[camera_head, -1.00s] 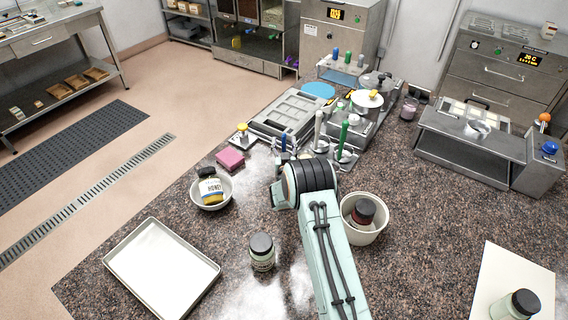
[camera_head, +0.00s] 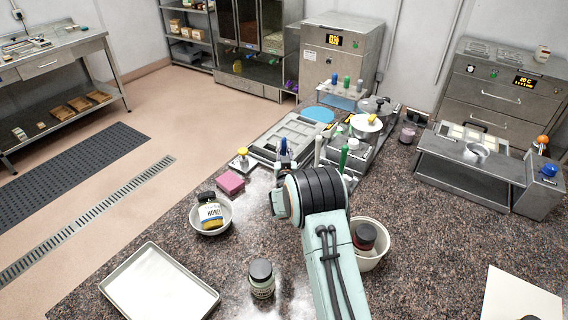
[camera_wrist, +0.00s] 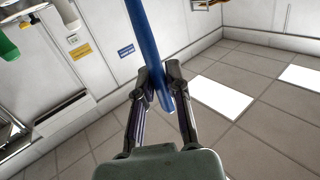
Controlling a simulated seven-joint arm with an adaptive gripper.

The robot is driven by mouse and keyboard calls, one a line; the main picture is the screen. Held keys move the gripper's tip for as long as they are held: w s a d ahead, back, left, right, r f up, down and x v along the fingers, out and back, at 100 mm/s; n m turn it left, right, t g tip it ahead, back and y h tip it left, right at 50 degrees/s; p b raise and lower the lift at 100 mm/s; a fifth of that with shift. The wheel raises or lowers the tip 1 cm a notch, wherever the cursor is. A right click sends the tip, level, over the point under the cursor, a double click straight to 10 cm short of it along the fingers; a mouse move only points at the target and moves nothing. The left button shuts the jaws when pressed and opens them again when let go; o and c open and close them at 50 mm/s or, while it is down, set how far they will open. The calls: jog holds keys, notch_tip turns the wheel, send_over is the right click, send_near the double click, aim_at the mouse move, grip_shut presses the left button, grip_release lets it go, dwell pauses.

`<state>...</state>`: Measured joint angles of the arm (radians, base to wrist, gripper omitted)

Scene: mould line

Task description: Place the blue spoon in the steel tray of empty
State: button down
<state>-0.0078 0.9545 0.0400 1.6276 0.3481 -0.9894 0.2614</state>
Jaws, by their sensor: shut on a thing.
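The blue spoon shows in the wrist view as a long blue handle (camera_wrist: 148,45) rising between the fingers; its bowl is out of that picture. My gripper (camera_wrist: 160,88) is shut on this handle. In the head view my wrist hides most of the gripper; a small dark blue piece (camera_head: 283,147) shows just beyond it, perhaps the spoon. The steel tray (camera_head: 128,262), shallow and empty, lies on the counter at the front left. My gripper is well to the right of it and farther back.
Between wrist and tray stand a bowl (camera_head: 225,230) with a honey jar (camera_head: 210,214) and a lidded jar (camera_head: 261,280). A pink block (camera_head: 230,182) lies behind. A white tub (camera_head: 375,258) with a dark-lidded jar is right of my arm. Utensils and pans crowd the back.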

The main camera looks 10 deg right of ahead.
aim_at(284, 137)
jog(key=shift+r, duration=1.9)
notch_tip(284, 137, up, 4)
jog(key=shift+r, duration=0.1)
jog(key=s+a+f+n+y, duration=0.2)
jog(key=s+a+f+y, duration=0.15)
jog(key=a, duration=0.75)
jog(key=s+a+f+n+y, duration=0.25)
jog(key=s+a, duration=0.25)
jog(key=a, duration=0.5)
jog(key=s+a+r+n+g+y, duration=0.2)
jog(key=s+a+r+y, duration=0.15)
jog(key=s+a, duration=0.45)
jog(key=s+a+r+n+g+y, duration=0.1)
jog(key=s+a+r+n+y, duration=0.25)
jog(key=s+a, duration=0.35)
notch_tip(284, 137, down, 16)
jog(key=m, duration=0.1)
jog(key=shift+a, duration=0.1)
